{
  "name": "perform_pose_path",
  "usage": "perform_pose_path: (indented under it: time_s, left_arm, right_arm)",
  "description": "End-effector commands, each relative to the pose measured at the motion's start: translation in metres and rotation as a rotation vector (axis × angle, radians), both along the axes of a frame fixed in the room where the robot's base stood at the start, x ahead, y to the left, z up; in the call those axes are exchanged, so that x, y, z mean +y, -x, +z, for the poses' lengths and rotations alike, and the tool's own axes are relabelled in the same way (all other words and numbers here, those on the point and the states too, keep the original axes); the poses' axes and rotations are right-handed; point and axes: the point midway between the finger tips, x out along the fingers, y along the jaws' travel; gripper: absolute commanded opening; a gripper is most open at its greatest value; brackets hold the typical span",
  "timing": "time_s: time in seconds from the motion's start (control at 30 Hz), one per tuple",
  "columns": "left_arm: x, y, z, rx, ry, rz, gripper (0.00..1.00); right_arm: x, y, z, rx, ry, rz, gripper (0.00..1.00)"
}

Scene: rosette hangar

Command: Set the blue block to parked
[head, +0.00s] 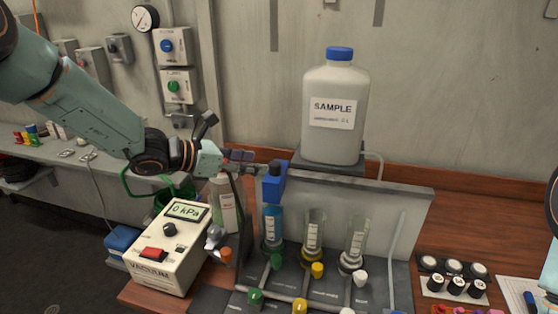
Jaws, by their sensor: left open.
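The blue block (275,184) is at the left end of the upright grey panel (380,189), just above a glass tube with blue liquid (272,223). My left gripper (256,168) reaches in from the left, its dark fingers open close beside the upper part of the block. I cannot tell whether a finger touches it. No mark reading "parked" can be made out. My right gripper is not in view.
A large white SAMPLE bottle (337,110) with a blue cap stands behind the panel. Two more glass tubes (313,235) and several coloured knobs stand in front. A vacuum box (168,248) reading 0 kPa is at left. Small black-and-white jars (455,286) stand at right.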

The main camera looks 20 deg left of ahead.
Motion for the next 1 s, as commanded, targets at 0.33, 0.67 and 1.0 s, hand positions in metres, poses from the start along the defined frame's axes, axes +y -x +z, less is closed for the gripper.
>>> perform_pose_path:
  time_s: [0.33, 0.67, 1.0]
  left_arm:
    - [-0.015, -0.009, -0.011, 0.004, -0.004, -0.002, 0.52]
    - [-0.042, -0.04, -0.027, 0.002, -0.003, 0.0, 0.52]
    - [-0.049, -0.049, -0.03, 0.0, 0.0, 0.0, 0.52]
  right_arm:
    - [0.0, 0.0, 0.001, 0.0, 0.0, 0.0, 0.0]
    - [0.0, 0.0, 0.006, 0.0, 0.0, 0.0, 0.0]
    - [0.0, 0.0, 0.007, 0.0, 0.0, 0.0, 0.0]
